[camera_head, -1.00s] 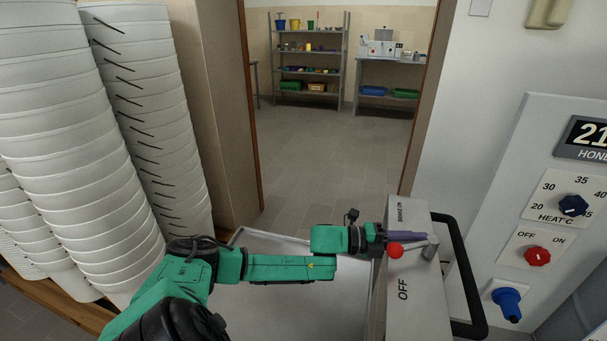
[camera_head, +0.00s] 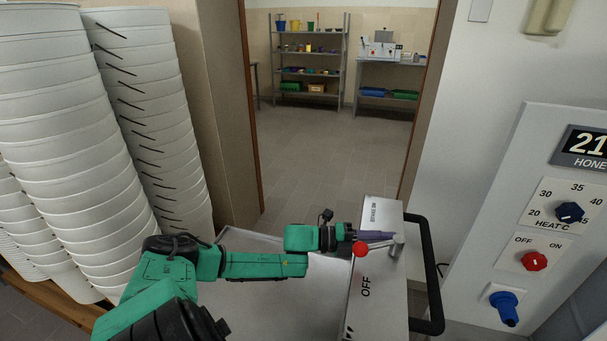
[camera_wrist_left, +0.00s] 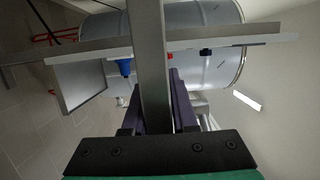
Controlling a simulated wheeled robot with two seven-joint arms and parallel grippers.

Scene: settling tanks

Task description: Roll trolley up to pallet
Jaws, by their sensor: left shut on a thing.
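The trolley has a grey flat bed (camera_head: 275,315), a light grey box (camera_head: 382,295) at its right end and a black push handle (camera_head: 432,270). The box is marked BRAKE ON and OFF. A brake lever with a red knob (camera_head: 361,249) and a metal pivot (camera_head: 397,246) sits on top, between the marks. My left gripper (camera_head: 378,236) has its purple fingers shut at this lever. In the left wrist view a grey bar (camera_wrist_left: 150,60) runs between the fingers. No pallet can be made out for certain. My right gripper is out of view.
Tall stacks of white buckets (camera_head: 60,150) stand at left on a wooden base (camera_head: 55,298). A doorway ahead opens on clear tiled floor (camera_head: 325,165), with shelves (camera_head: 308,60) and a bench (camera_head: 390,63) beyond. A control panel (camera_head: 545,200) stands close at right.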

